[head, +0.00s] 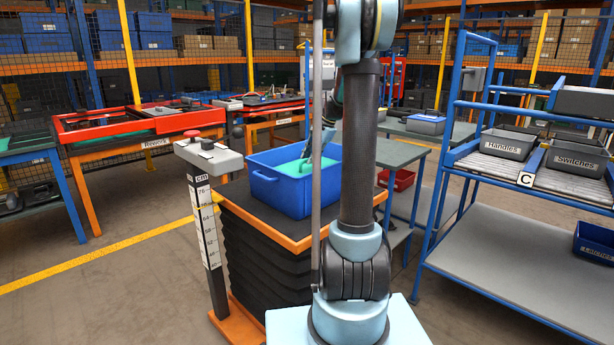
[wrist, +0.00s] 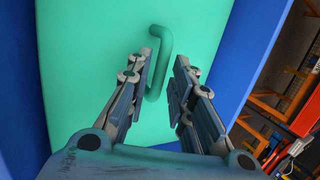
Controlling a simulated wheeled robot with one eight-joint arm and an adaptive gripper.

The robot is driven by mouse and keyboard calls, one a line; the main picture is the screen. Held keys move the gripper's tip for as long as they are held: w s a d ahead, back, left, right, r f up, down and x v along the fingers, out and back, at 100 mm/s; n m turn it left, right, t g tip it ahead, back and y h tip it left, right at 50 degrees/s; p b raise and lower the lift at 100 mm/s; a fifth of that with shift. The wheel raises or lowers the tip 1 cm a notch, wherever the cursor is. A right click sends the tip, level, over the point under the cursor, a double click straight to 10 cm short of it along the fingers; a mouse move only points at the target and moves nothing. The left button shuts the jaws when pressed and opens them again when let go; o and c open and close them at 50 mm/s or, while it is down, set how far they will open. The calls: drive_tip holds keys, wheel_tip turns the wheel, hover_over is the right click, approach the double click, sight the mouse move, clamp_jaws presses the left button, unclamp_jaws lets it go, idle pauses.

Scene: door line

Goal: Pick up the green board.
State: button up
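The green board (head: 296,168) lies inside a blue bin (head: 280,196) on the lift table in the head view. In the wrist view the green board (wrist: 90,70) fills much of the picture, with a bent green handle (wrist: 160,60) on its face. My gripper (wrist: 162,78) is open over the board, with the handle showing between its two fingers. A gap shows between the handle and the right finger; I cannot tell whether the left finger touches it. In the head view my gripper (head: 312,152) reaches down into the bin, partly hidden by my arm.
The bin stands on a black bellows lift (head: 262,256) with an orange-edged top. A height scale post (head: 207,220) stands at its left. A grey table (head: 400,153) is behind. A blue rack (head: 510,170) with labelled bins is at right. Floor at left is clear.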

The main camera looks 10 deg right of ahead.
drive_tip(key=shift+x, duration=1.55)
drive_tip(key=shift+w, duration=0.1)
clamp_jaws()
drive_tip(key=shift+r, duration=0.1)
